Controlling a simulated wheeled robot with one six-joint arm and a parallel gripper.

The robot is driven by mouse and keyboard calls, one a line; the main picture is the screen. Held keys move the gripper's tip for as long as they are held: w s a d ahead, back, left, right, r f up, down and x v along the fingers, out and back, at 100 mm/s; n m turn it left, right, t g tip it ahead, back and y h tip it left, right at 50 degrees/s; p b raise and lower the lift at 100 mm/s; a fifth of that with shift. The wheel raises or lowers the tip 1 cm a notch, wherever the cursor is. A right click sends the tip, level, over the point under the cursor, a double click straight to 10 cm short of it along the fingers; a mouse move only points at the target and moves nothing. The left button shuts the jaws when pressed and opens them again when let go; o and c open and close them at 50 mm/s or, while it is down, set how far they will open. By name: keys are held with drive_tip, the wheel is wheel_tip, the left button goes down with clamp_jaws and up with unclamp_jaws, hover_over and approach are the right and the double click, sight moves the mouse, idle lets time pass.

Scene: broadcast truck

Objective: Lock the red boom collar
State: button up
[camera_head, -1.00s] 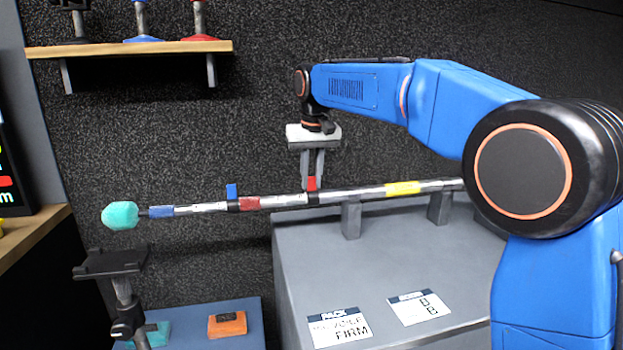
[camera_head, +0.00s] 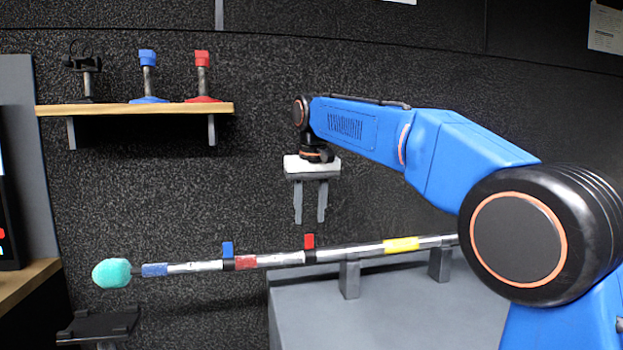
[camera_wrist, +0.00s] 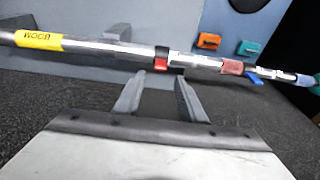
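The boom (camera_head: 285,260) is a silver pole with a teal foam tip at its left end, lying nearly level. Its red collar is a black band with a red lever (camera_head: 309,241) standing up from it. In the wrist view the red lever (camera_wrist: 160,64) shows just beyond the fingertips, between them. My gripper (camera_head: 309,220) points down above the lever, with a small gap below the tips. It is open and empty, and its two fingers also show in the wrist view (camera_wrist: 158,88). A blue lever (camera_head: 227,249) stands upright on another collar to the left.
Grey supports (camera_head: 349,278) hold the boom over a grey case (camera_head: 400,315). A wooden shelf (camera_head: 135,109) with several stands is at the upper left. A black flat plate (camera_head: 100,324) sits below the foam tip. The wall is close behind the boom.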

wheel_tip(320, 180, up, 10)
drive_tip(key=s, duration=0.1)
drive_tip(key=shift+s+d, duration=0.25)
drive_tip(key=shift+s, duration=0.15)
drive_tip(key=shift+d+r, duration=0.1)
drive_tip(key=s+d+f+m, duration=0.1)
drive_tip(key=s+d+f, duration=0.35)
drive_tip(key=d, duration=0.25)
drive_tip(key=s+d+f+t, duration=0.1)
drive_tip(key=s+d+f, duration=0.2)
drive_tip(key=s+d, duration=0.35)
drive_tip(key=s+d+f+m, duration=0.1)
drive_tip(key=s+d+f, duration=0.2)
drive_tip(key=s+d, duration=0.35)
drive_tip(key=s+d+f, duration=0.4)
drive_tip(key=s+f, duration=0.2)
drive_tip(key=f, duration=0.2)
drive_tip(key=s+d+f+t, duration=0.1)
drive_tip(key=s+d+f, duration=0.2)
drive_tip(key=s+f, duration=0.4)
drive_tip(key=s+d+f+m, duration=0.1)
drive_tip(key=s+d+f, duration=0.3)
drive_tip(key=f, duration=0.7)
drive_tip(key=s, duration=0.2)
drive_tip(key=shift+s+d+t+h, duration=0.3)
drive_tip(key=shift+s, duration=0.1)
